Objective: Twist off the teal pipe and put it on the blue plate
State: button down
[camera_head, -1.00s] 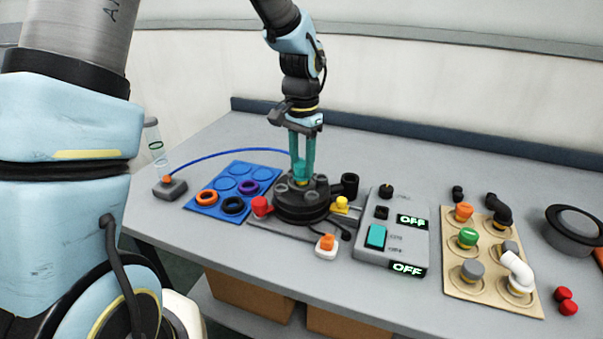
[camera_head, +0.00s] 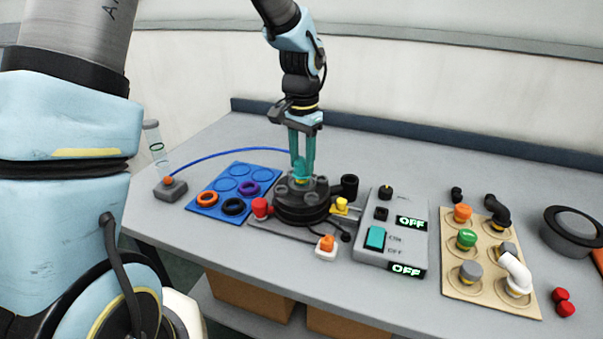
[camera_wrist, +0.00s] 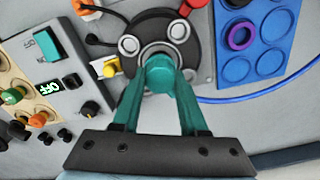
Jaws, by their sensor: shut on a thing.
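The teal pipe (camera_wrist: 160,74) stands at the middle of the black round tank fixture, and it also shows in the head view (camera_head: 299,169). My gripper (camera_wrist: 160,85) has teal fingers pointing down, shut on the pipe from above. In the head view my gripper (camera_head: 301,165) is over the fixture (camera_head: 300,207). The pipe's lower end is partly hidden by the fingers and fixture, so I cannot tell whether it is still seated. The blue plate (camera_head: 228,171) lies left of the fixture, with orange, black and purple rings on some of its round spots and several empty spots.
A grey switch box (camera_head: 390,245) with OFF displays stands right of the fixture. A beige board (camera_head: 455,280) with fittings is farther right. A blue hose (camera_head: 215,153) arcs behind the plate. A red knob (camera_head: 260,207) and yellow part (camera_head: 341,204) flank the fixture.

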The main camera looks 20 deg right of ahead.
aim_at(302, 162)
jog(key=shift+r+p, duration=0.45)
jog(key=shift+r, duration=0.1)
dwell(0.4)
jog(key=shift+r+p, duration=2)
jog(key=shift+r, duration=0.5)
jog(key=shift+w+f, duration=0.1)
